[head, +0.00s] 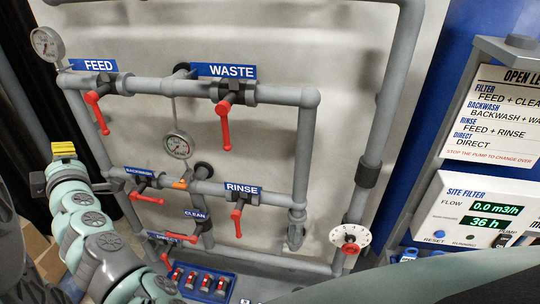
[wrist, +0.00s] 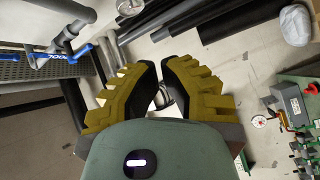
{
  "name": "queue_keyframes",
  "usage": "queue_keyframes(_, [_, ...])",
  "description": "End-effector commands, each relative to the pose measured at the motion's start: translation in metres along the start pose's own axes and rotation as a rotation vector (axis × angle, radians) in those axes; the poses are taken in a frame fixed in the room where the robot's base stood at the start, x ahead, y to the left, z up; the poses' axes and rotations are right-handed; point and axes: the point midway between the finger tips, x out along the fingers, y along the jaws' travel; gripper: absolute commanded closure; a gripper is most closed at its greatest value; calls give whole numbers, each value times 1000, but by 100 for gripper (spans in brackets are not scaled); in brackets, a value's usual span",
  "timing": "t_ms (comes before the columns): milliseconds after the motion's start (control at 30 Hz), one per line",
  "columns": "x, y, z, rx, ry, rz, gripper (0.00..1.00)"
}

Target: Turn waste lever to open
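The red waste lever (head: 225,124) hangs down from its valve on the upper horizontal pipe, crosswise to that pipe. The blue WASTE sign (head: 224,71) is just above it. My gripper (head: 64,149) is at the left of the head view, left of and below the lever and well apart from it. In the wrist view my gripper (wrist: 160,68) shows two yellow fingers with dark pads and a narrow gap between the tips. Nothing is held between them. The waste lever cannot be made out in the wrist view.
The red feed lever (head: 98,110) slants down left of the waste lever. A gauge (head: 178,145) sits below the pipe, between these levers. The rinse lever (head: 238,221) and other red levers are lower. A panel (head: 485,215) reads flow 0.0 at right.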

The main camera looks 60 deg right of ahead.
Motion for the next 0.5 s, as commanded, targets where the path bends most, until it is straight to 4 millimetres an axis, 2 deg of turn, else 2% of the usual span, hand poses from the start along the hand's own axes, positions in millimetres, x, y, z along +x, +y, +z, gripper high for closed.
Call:
queue_keyframes(33, [0,-11,25,-45,-74,7,100])
queue_keyframes(200, [-6,-12,95,-186,-338,27,100])
queue_keyframes(400, [-32,1,164,-307,-642,74,100])
queue_keyframes(500, [-48,8,187,-341,-764,95,100])
